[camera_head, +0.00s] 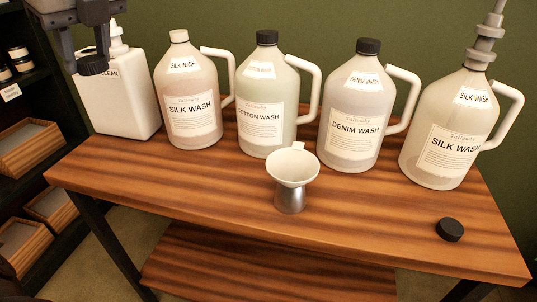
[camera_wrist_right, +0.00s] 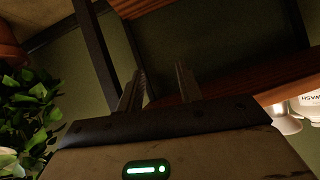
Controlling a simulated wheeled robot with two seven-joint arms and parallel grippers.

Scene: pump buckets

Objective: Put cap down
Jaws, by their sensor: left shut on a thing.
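My left gripper (camera_head: 92,48) is at the top left in the head view, in front of the white CLEAN bottle (camera_head: 120,105). It is shut on a small dark cap (camera_head: 93,66), partly hidden by the fingers and held above the table. Another black cap (camera_head: 450,230) lies on the wooden table (camera_head: 360,235), near its front right. My right gripper (camera_wrist_right: 160,88) shows in the right wrist view, with its two fingers apart and nothing between them. It is not seen in the head view.
Several jugs stand along the back: a white-capped SILK WASH (camera_head: 190,95), COTTON WASH (camera_head: 265,100), DENIM WASH (camera_head: 352,110), and a right SILK WASH (camera_head: 445,125) with a grey pump (camera_head: 484,42). A white funnel (camera_head: 292,168) sits on a metal cup (camera_head: 290,197). The front left is clear.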

